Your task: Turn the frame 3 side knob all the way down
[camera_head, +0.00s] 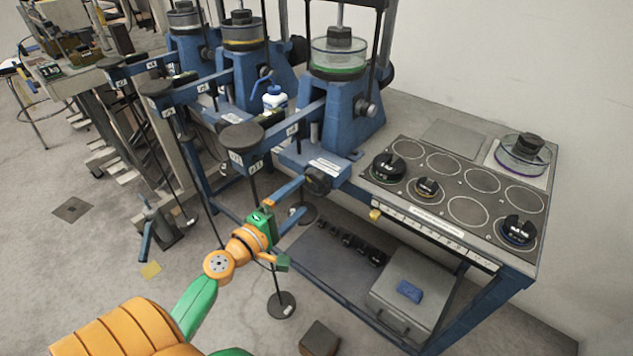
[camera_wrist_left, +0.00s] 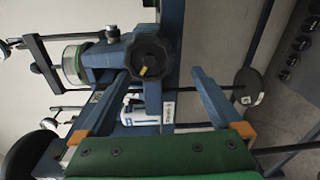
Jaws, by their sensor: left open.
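The side knob (camera_head: 318,182) is a dark, lobed handwheel low on the front of the nearest blue lever frame (camera_head: 350,118). It also shows in the left wrist view (camera_wrist_left: 150,58), with a small yellow mark near its hub. My left gripper (camera_head: 303,196) is open, with its blue fingers pointing at the knob. In the left wrist view the fingertips (camera_wrist_left: 160,75) are spread wide, one to each side of the knob's lower part. The fingers do not appear closed on it. I cannot read a frame number clearly. My right gripper is not in view.
A lever arm with a round black pad (camera_head: 240,137) stands above my left gripper, and a hanging rod with a disc weight (camera_head: 282,304) is below. A bench top (camera_head: 440,215) with black weights is at right. A white-and-blue bottle (camera_head: 274,98) stands between frames.

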